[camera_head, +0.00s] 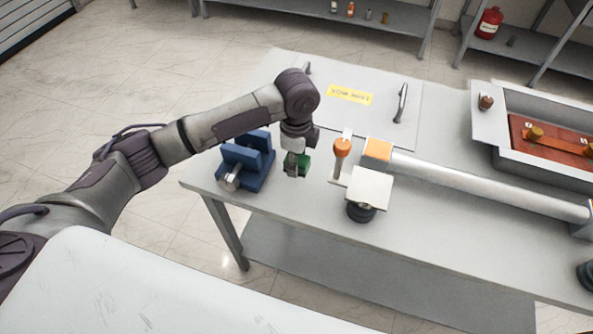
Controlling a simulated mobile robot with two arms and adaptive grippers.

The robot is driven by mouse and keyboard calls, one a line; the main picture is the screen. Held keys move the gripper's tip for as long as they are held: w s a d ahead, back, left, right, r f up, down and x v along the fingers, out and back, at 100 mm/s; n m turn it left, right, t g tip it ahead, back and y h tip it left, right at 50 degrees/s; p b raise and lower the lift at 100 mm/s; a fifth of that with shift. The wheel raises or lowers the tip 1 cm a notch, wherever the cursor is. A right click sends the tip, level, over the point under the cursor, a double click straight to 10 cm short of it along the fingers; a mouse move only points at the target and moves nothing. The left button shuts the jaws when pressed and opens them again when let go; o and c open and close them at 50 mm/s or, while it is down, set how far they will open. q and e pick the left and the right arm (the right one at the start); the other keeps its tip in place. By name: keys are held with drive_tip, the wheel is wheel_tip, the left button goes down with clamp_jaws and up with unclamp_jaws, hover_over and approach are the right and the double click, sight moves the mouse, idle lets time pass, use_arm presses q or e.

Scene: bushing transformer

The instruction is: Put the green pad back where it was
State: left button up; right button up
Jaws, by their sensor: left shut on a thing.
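The green pad (304,165) shows as a small dark green piece at the fingers of my left gripper (292,170). The gripper points down over the left part of the grey table and is shut on the pad. Part of the pad is hidden behind the fingers. I cannot tell whether the pad touches the table top. A blue vise (262,160) with a metal screw end stands just left of the gripper. An orange-topped piece (342,147) stands just right of it. My right gripper is not in view.
A white square plate on a dark round base (369,190) and a long grey tube (480,183) lie right of the gripper. A flat panel with a handle (402,102) and yellow label (350,95) lies behind. A tray with a red board (550,139) is at the right.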

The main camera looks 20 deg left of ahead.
sight(297, 179)
use_arm(q)
drive_tip(key=shift+f, duration=0.7)
wheel_tip(297, 179, down, 3)
drive_tip(key=shift+f+p, duration=0.1)
drive_tip(key=shift+p, duration=0.2)
drive_tip(key=shift+f, duration=0.15)
drive_tip(key=o, duration=1)
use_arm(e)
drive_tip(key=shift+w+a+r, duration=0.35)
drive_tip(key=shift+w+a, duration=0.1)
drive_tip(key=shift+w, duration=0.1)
use_arm(q)
wheel_tip(297, 179, up, 12)
drive_tip(key=shift+r+b, duration=0.15)
drive_tip(key=shift+b, duration=0.5)
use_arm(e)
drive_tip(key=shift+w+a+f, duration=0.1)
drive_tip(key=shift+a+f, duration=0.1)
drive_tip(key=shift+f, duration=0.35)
